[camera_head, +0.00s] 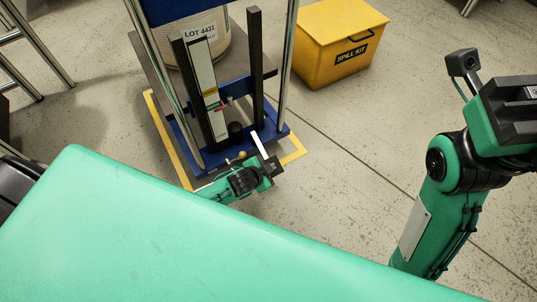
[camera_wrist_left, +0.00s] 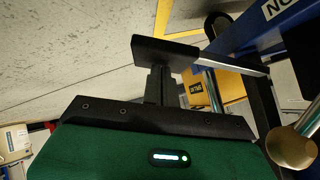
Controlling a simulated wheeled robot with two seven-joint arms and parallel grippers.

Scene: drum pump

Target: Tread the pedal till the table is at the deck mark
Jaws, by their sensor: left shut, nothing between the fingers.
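The pedal's dark pad (camera_head: 271,167) sits at the end of a bright steel lever (camera_head: 258,145) at the front of the blue lift frame. My left gripper (camera_head: 262,174) is shut and empty at the pad. In the left wrist view its shut fingers (camera_wrist_left: 161,82) reach to the pad (camera_wrist_left: 160,52); I cannot tell whether they touch it. A white scale (camera_head: 205,88) stands on the mast with an orange-yellow mark (camera_head: 210,92). A red pointer (camera_head: 222,106) is slightly below that mark. My right gripper's fingers are out of view.
A drum (camera_head: 207,38) labelled LOT stands behind the mast. A yellow spill kit box (camera_head: 340,38) is at the back right. Yellow floor tape (camera_head: 165,135) surrounds the lift. A brass knob (camera_wrist_left: 293,148) is close at right in the left wrist view.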

